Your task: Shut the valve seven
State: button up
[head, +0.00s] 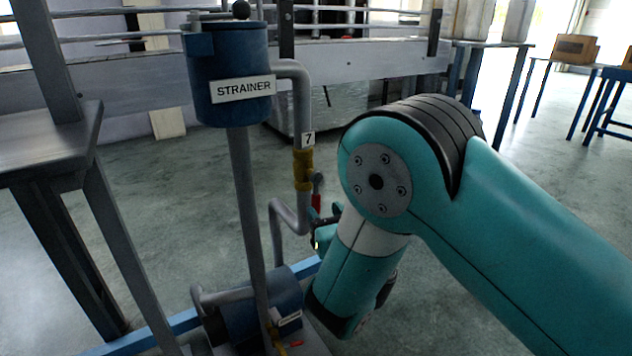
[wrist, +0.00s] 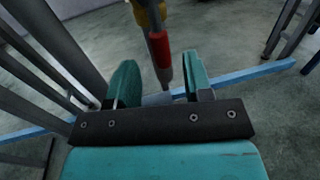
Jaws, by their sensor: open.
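My gripper (head: 322,222) is just below and beside the lever in the head view, partly hidden by my own arm. In the wrist view my gripper (wrist: 160,82) is open, with one teal finger on each side. The red lever (wrist: 159,44) shows beyond and above the gap between the fingers, with part of the brass body (wrist: 149,12) above it. I cannot tell whether any finger touches the lever.
A blue strainer tank (head: 229,70) stands on a grey post left of the valve. A blue pump-like unit (head: 262,305) with pipes sits below on a blue floor frame (head: 163,335). A grey table (head: 50,140) is at left. Open floor lies behind.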

aim_at(317, 203)
jog(key=shift+p+x, duration=0.9)
jog(key=shift+x, duration=1.9)
grip_shut()
